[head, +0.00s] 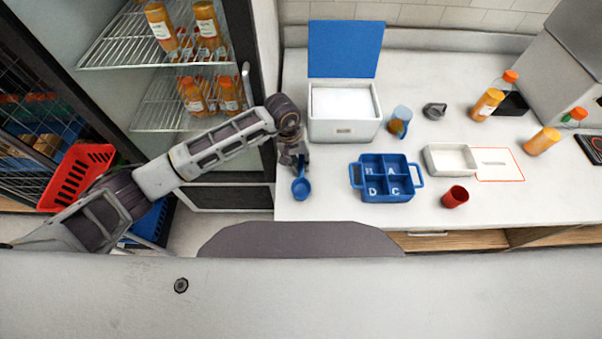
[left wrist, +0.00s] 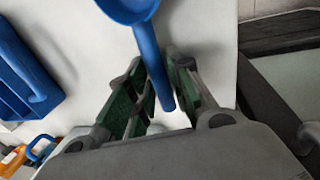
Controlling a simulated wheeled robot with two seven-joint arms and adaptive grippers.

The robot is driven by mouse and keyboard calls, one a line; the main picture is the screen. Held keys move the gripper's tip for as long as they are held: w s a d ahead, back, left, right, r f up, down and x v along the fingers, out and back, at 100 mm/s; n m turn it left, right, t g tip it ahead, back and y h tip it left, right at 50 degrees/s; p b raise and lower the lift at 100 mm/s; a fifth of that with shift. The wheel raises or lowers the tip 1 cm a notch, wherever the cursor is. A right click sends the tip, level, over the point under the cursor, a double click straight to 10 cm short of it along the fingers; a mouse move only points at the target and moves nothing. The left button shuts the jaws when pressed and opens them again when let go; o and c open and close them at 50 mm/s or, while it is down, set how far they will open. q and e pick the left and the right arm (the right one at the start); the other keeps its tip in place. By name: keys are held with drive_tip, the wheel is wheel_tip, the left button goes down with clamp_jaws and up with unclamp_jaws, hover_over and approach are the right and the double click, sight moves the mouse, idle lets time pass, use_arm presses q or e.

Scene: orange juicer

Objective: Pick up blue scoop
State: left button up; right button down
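The blue scoop (head: 301,189) is at the left end of the white counter, with its round bowl toward the front edge. My left gripper (head: 298,162) is just behind the bowl, at the handle. In the left wrist view, the scoop's blue handle (left wrist: 147,55) runs between the two fingers of my left gripper (left wrist: 156,70). The fingertips are drawn in close on both sides of the handle and appear shut on it. The bowl is partly cut off at the top of that view. Whether the scoop touches the counter is not clear. My right gripper is not in view.
A blue divided tray (head: 387,197) stands right of the scoop. Behind are a white box with a raised blue lid (head: 344,48) and an orange-filled blue cup (head: 399,121). A red cup (head: 455,196) and white dish (head: 449,160) stand further right. An open fridge (head: 190,96) is left.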

use_arm(q)
drive_tip(key=shift+f, duration=0.15)
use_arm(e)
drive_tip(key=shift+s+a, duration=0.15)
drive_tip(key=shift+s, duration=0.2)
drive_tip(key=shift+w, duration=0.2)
use_arm(q)
clamp_jaws()
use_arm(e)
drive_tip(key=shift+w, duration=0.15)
